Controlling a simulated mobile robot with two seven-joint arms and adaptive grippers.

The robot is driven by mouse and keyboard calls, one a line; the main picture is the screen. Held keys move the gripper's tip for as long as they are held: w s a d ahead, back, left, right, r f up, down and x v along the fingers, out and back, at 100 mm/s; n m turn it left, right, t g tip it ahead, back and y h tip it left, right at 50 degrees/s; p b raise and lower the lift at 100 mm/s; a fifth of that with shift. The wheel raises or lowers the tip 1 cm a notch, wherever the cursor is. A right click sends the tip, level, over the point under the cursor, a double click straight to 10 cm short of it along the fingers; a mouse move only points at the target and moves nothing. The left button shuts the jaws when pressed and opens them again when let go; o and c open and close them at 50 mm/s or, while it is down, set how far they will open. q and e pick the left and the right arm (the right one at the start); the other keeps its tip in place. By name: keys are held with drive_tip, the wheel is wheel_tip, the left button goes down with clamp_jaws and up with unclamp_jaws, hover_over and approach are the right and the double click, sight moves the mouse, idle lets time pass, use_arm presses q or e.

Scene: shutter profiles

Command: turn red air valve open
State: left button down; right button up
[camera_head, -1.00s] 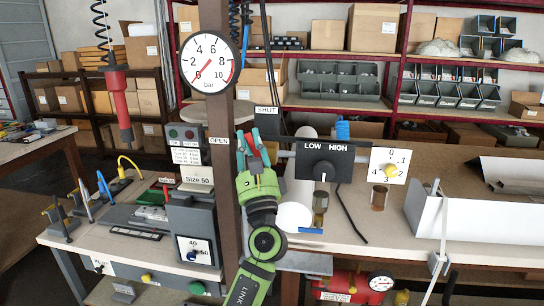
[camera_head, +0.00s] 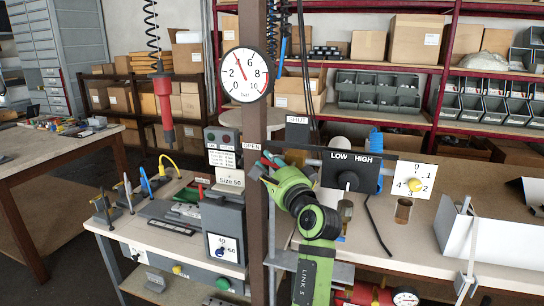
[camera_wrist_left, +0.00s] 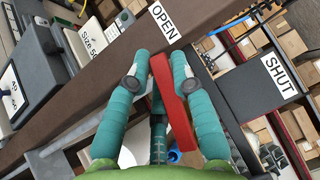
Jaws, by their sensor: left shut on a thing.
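The red valve lever (camera_wrist_left: 173,105) lies between the teal fingers of my left gripper (camera_wrist_left: 160,62) in the left wrist view. Its far end is near the OPEN label (camera_wrist_left: 163,22); the SHUT label (camera_wrist_left: 279,74) is off to the right. In the head view my left gripper (camera_head: 266,166) reaches in beside the brown post, its fingers angled left towards the OPEN label (camera_head: 252,147). The lever is mostly hidden there by the fingers. The round pressure gauge (camera_head: 246,75) on the post has its red needle up-left, near 4. My right gripper is not in view.
The brown post (camera_head: 256,200) stands right beside the gripper. A dark LOW/HIGH knob panel (camera_head: 345,172) and a white dial panel (camera_head: 416,183) are to its right. A grey Size 50 unit (camera_head: 224,215) stands left of the post. A white trough (camera_head: 500,230) lies at the right.

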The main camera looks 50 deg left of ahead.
use_arm(q)
drive_tip(key=shift+f+n+g+h+p, duration=0.3)
drive_tip(key=shift+n+h+p, duration=0.15)
drive_tip(key=shift+n, duration=0.25)
drive_tip(key=shift+f+h, duration=0.15)
drive_tip(key=shift+h, duration=0.2)
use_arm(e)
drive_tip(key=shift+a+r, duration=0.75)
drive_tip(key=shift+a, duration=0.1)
use_arm(q)
drive_tip(key=shift+f, duration=0.1)
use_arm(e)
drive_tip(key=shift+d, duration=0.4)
use_arm(q)
drive_tip(key=c, duration=1)
unclamp_jaws()
drive_tip(key=shift+c, duration=0.2)
